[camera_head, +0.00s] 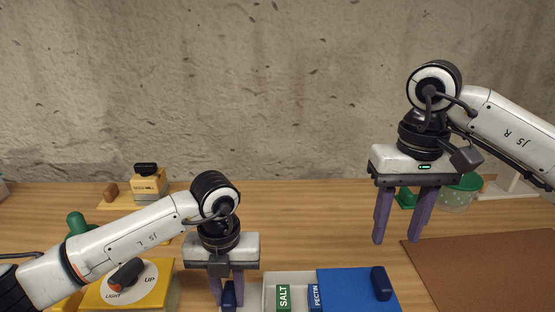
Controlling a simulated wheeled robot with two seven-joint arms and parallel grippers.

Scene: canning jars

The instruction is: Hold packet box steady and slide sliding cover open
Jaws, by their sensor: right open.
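The packet box (268,293) is a pale, open-topped box at the bottom edge, partly cut off by the frame. A green SALT packet (284,298) and a blue PECTIN packet (316,297) show in its open left part. The blue sliding cover (345,288), with a dark blue grip (381,283), lies over the right part. My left gripper (229,298) points down at the box's left end, its fingers closed around a dark blue handle (229,294); the tips are partly cut off. My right gripper (402,242) is open and empty, above and behind the cover.
A small yellow device (148,185) is at the back left. A green-lidded tub (459,195) stands behind my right gripper. A brown mat (485,270) lies at right.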

